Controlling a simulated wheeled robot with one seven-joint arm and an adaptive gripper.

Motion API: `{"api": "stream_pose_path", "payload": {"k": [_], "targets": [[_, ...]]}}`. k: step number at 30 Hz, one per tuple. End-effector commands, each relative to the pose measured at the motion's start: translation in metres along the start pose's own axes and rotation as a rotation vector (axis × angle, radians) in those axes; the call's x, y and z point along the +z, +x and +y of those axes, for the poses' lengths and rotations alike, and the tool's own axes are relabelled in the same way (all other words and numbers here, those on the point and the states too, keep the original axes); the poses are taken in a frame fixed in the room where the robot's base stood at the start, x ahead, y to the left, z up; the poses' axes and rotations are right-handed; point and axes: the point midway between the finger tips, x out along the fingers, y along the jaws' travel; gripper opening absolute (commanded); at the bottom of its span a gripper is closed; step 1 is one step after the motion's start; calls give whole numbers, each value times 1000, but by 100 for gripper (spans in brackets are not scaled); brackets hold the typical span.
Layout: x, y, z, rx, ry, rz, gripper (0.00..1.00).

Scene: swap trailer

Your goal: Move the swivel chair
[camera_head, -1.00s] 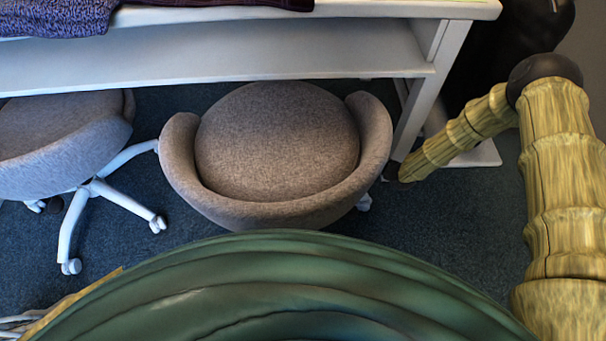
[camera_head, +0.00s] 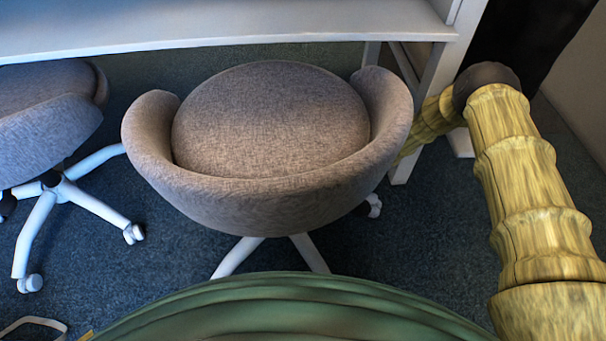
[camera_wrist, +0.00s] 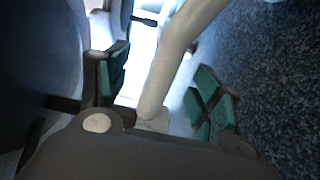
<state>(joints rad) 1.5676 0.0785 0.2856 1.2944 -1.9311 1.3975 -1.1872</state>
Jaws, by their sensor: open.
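The grey fabric swivel chair (camera_head: 265,125) stands in the middle of the head view, upright, its rounded backrest towards me. Two white legs (camera_head: 240,257) and a castor (camera_head: 374,205) show beneath it. My arm reaches down on the right and passes behind the chair's right side, so my gripper is hidden there. In the wrist view my gripper (camera_wrist: 163,92) is open, its green-padded fingers spread apart. A pale bar (camera_wrist: 176,60) runs between them; I cannot tell whether it belongs to the chair or the table.
A white table (camera_head: 220,25) stands behind the chair, with a leg (camera_head: 425,120) on the right. A second grey swivel chair (camera_head: 50,125) is close on the left. A dark object (camera_head: 525,45) stands at the back right. Blue-grey carpet (camera_head: 420,245) is clear between chair and arm.

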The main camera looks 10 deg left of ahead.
Motion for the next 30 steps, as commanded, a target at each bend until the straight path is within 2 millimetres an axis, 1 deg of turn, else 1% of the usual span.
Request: {"api": "stream_pose_path", "payload": {"k": [1,3,19,23,30], "targets": [[0,-1,-8,-4,-13,16,66],[-1,-1,-11,-8,-25,32,66],[-2,1,-12,-11,-36,49,66],[-2,11,-14,-10,-36,49,66],[-4,43,-15,-10,-36,48,66]]}}
